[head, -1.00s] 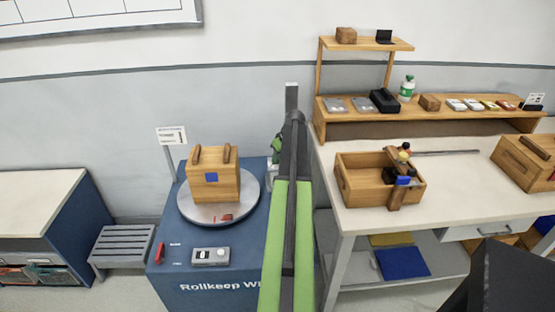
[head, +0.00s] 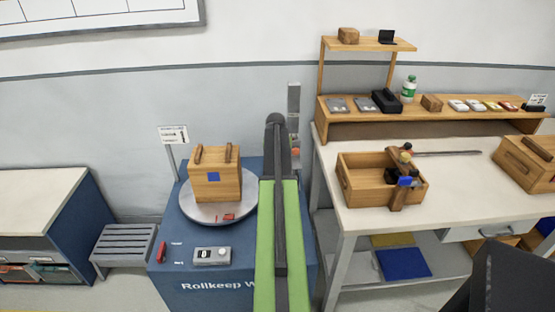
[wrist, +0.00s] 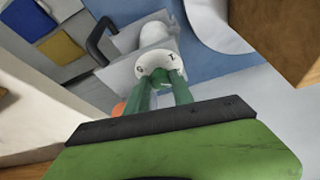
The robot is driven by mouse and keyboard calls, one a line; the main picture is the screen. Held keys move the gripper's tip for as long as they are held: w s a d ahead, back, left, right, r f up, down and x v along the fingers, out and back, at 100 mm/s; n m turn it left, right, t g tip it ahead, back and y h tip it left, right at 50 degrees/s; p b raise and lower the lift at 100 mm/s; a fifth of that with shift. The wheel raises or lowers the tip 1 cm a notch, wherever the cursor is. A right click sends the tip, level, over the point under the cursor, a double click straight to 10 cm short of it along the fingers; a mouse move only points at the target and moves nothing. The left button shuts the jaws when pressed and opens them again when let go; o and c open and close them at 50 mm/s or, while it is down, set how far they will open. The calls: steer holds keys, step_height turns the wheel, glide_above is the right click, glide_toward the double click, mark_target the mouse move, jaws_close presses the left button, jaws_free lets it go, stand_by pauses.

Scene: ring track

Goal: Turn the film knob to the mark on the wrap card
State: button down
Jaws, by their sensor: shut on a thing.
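In the wrist view my gripper (wrist: 160,84) has its green fingers shut on the film knob (wrist: 160,77), in front of a white round dial (wrist: 158,62) with dark marks. The exact mark the knob points at is too small to read. In the head view my arm hides the knob and the fingers. The wrap card (head: 173,134) is a white card on a post behind the turntable, its print too small to read. The grey film mast (head: 294,110) stands just right of my arm.
A wooden box (head: 215,178) with a blue square sits on the round turntable (head: 190,212) of the blue wrapper (head: 215,272). A control box (head: 212,256) is on its front. A workbench (head: 460,200) with an open wooden crate (head: 365,199) stands at right.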

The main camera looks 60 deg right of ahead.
steer(key=shift+d+m, duration=0.2)
steer(key=shift+m, duration=0.4)
steer(key=c, duration=1.1)
jaws_free()
steer(key=shift+f, duration=0.1)
steer(key=shift+c, duration=0.2)
steer(key=shift+o, duration=0.2)
steer(key=p+v, duration=1.6)
steer(key=v, duration=0.1)
steer(key=shift+w+a, duration=0.3)
